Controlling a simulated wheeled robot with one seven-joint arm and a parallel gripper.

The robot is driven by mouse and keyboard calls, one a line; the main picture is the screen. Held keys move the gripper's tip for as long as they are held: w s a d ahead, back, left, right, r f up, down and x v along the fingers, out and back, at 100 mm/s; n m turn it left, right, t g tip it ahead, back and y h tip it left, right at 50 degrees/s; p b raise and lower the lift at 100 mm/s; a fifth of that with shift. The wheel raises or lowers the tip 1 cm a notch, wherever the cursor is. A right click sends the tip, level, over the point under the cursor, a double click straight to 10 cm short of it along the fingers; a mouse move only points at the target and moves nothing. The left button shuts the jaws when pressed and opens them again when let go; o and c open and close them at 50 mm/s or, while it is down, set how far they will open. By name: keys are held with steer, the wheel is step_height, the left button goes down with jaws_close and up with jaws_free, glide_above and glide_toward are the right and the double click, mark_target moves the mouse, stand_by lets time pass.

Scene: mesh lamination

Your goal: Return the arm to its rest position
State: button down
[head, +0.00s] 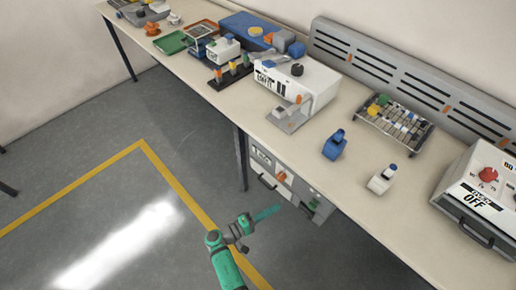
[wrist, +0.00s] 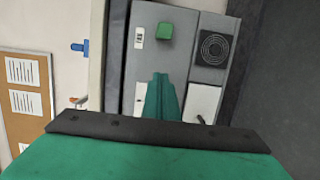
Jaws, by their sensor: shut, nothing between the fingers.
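My green arm rises from the bottom of the head view, over the floor in front of the bench. My gripper (head: 268,213) is at its end, below the bench's front edge and apart from everything on the bench. Its teal fingers lie together and point right, toward the grey cabinet. In the wrist view my gripper (wrist: 162,82) shows its closed fingers in front of the grey cabinet front (wrist: 150,22). Nothing is held between them.
The long bench (head: 240,115) carries a white device (head: 298,80), a blue bottle (head: 334,147), a white bottle (head: 381,180), a rack (head: 395,122) and an oven (head: 485,190). A cabinet (head: 290,183) stands underneath. The floor (head: 90,200) to the left is clear, with yellow lines.

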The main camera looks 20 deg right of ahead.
steer(key=s+a+f+n+t+y, duration=0.1)
steer(key=s+a+f+t+y, duration=0.1)
steer(key=s+a+f+y, duration=0.35)
steer(key=s+a+f+n+t+y, duration=0.1)
steer(key=s+a+f+y, duration=0.1)
steer(key=s+f+y, duration=0.4)
steer(key=s+a+r+t+y, duration=0.3)
steer(key=s+a+r, duration=0.2)
steer(key=s+a, duration=0.35)
steer(key=s+a+r+m+t+y, duration=0.1)
steer(key=s+a+r+m+t, duration=0.1)
steer(key=r, duration=1.3)
steer(key=s+a+r+m+t+y, duration=0.1)
steer(key=s+a+r+t+y, duration=0.1)
steer(key=r, duration=1.3)
steer(key=a+t, duration=0.1)
steer(key=t, duration=0.1)
steer(key=shift+s+r+m+t, duration=0.15)
steer(key=shift+s+m+t, duration=0.15)
steer(key=shift+m, duration=0.1)
